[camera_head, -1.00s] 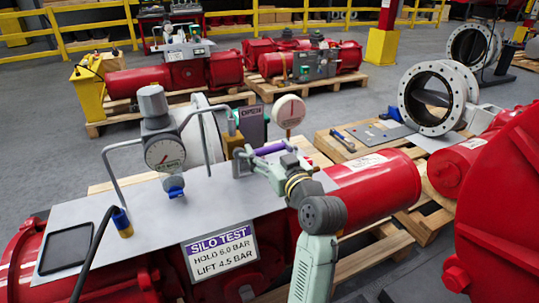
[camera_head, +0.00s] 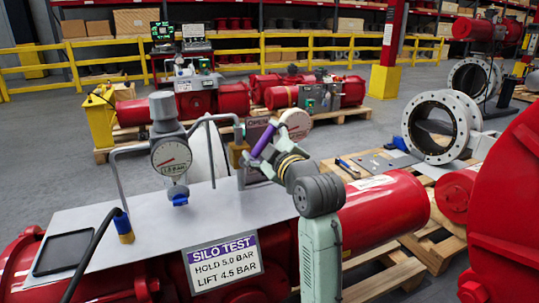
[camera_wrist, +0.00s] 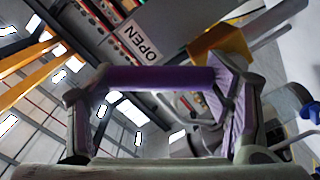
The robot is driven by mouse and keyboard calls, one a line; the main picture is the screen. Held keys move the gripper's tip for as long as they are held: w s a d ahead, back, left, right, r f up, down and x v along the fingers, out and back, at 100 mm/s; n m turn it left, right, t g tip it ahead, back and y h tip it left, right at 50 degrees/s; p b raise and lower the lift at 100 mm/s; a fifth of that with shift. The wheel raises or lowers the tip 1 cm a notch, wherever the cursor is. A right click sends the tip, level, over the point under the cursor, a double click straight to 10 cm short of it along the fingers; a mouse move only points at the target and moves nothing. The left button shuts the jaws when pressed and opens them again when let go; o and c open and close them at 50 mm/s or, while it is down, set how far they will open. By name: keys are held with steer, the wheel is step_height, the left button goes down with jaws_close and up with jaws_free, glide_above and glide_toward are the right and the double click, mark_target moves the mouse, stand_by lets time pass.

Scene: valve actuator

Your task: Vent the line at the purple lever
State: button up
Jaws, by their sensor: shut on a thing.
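The purple lever (camera_head: 263,140) slants up to the right in the head view, in front of a plate lettered OPEN (camera_head: 257,124) that it partly hides. My gripper (camera_head: 266,148) is shut on the lever. In the wrist view the purple bar (camera_wrist: 160,79) runs across between my two fingers (camera_wrist: 163,110), with the OPEN lettering (camera_wrist: 141,42) behind it. A round gauge (camera_head: 172,157) on a grey fitting stands left of the lever. A sign reading SILO TEST (camera_head: 223,262) is on the front of the red body.
A brass block (camera_head: 238,153) and a bent grey pipe (camera_head: 207,145) stand close left of the lever. A second round dial (camera_head: 296,124) stands just behind my wrist. A large red flange (camera_head: 505,220) fills the right side.

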steer(key=n, duration=0.1)
steer(key=a+n+b, duration=0.1)
steer(key=n+b, duration=0.1)
steer(key=shift+s+a+r+n, duration=0.3)
steer(key=shift+s+a+r, duration=0.1)
steer(key=shift+s+a+r+n+b, duration=0.2)
steer(key=shift+a+n+b, duration=0.25)
steer(key=shift+n, duration=0.35)
steer(key=shift+s+a+r+n+b, duration=0.15)
steer(key=shift+a+n+b, duration=0.25)
steer(key=shift+n, duration=0.4)
steer(key=shift+a, duration=0.1)
steer(key=o, duration=1.7)
steer(key=v, duration=1.2)
